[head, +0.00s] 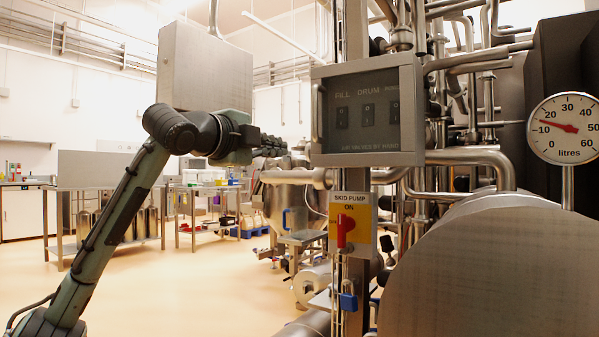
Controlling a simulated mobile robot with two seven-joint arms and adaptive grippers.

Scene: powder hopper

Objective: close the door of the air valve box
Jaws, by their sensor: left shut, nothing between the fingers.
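The air valve box (416,118) is a grey metal box on a post in the middle of the head view. Its front has a grey frame around a dark panel with several switches, marked FILL and DRUM. A vertical bar handle (318,112) is at the left of this front. The framed door (365,158) looks flat against the box; I cannot tell whether a small gap remains. My left gripper (283,143) is dark and shut, with nothing in it. It points right, just left of the box and handle, and appears apart from them. My right gripper is not in view.
A skid pump switch (349,222) with a red handle is below the box. Steel pipes (470,157) and a large cylinder (495,270) fill the right, with a litres dial (565,129). A grey cabinet (206,66) is behind my left arm. The left floor is open.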

